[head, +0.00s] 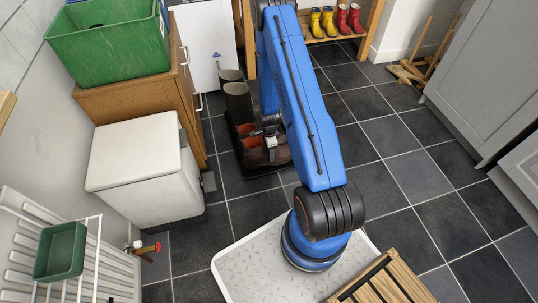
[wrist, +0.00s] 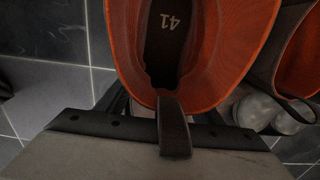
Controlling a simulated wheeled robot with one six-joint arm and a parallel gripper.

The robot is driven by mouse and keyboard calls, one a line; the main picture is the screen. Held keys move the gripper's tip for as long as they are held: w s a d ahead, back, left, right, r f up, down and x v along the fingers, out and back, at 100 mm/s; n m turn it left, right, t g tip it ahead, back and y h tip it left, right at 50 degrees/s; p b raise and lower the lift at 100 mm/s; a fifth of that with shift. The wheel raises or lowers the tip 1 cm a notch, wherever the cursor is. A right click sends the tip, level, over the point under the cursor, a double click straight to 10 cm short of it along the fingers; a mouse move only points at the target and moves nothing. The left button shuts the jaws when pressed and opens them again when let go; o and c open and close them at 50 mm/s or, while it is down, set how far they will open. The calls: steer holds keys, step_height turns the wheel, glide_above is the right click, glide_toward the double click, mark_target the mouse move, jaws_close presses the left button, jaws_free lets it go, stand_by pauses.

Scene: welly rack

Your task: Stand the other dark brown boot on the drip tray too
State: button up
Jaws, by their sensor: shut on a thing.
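My gripper (head: 270,140) is low at the dark drip tray (head: 262,171), partly hidden by my blue arm. It is shut on the back rim of a dark brown, orange-lined ankle boot (head: 252,155). In the wrist view this boot's opening (wrist: 205,75) faces the camera, with 41 inside and a dark pull tab at the jaws. A second orange-lined boot (head: 246,129) is just behind it; its edge shows at the right of the wrist view (wrist: 308,65). The held boot looks upright over the tray. I cannot tell whether its sole touches.
Two tall dark boots (head: 238,103) stand behind. A white bin (head: 145,165) and wooden cabinet (head: 150,98) are to the left. A pale textured mat (head: 245,268) and slatted wooden bench (head: 385,285) are in front. Yellow and red wellies (head: 322,22) sit on a rack behind.

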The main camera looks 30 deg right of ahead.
steer(key=shift+f, duration=1.6)
steer(key=o, duration=1.5)
steer(key=shift+f, duration=0.1)
